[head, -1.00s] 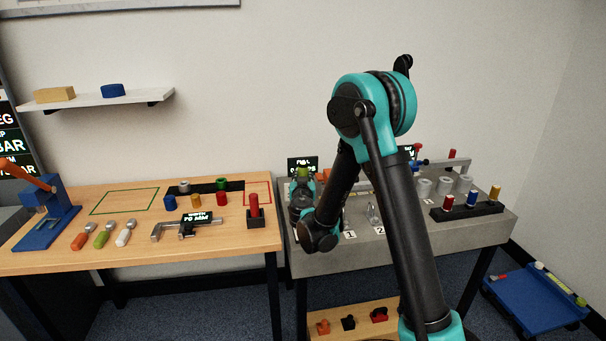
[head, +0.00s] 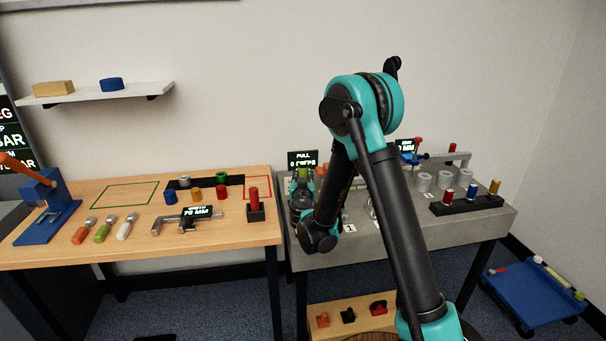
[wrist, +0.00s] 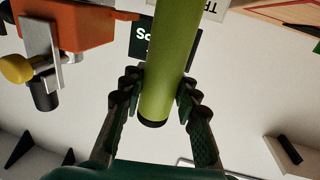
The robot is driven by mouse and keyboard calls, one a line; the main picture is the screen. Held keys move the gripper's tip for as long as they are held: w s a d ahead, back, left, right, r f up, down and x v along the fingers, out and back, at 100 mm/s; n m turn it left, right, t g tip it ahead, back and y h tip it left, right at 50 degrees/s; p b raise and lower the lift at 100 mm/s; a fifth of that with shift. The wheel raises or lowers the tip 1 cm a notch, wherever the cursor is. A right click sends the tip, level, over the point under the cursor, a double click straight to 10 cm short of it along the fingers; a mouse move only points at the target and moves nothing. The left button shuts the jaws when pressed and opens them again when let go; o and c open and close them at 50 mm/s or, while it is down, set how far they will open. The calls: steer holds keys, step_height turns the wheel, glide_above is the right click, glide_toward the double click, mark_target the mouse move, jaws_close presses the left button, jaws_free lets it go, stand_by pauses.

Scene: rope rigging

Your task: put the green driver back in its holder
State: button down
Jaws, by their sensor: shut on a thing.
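My gripper (wrist: 153,95) is shut on the green driver (wrist: 172,55). In the wrist view the driver's plain green, round handle runs between both fingers, with its dark end just past the fingertips. Its other end runs out of the top of the picture. In the head view my gripper (head: 302,188) is low over the left end of the grey bench, with a bit of green (head: 303,173) showing above it. I cannot make out the driver's holder for certain. My arm hides part of the grey bench.
An orange block (wrist: 75,22) with a metal clamp and yellow knob is close to the driver in the wrist view. A dark display (head: 303,158) stands behind my gripper. Grey cylinders and a black peg rack (head: 467,207) stand right of my arm. The wooden table (head: 235,236) is left.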

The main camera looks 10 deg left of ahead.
steer(key=shift+f, duration=0.6)
steer(key=c, duration=1)
jaws_free()
steer(key=shift+c, duration=0.2)
step_height(320, 180, up, 10)
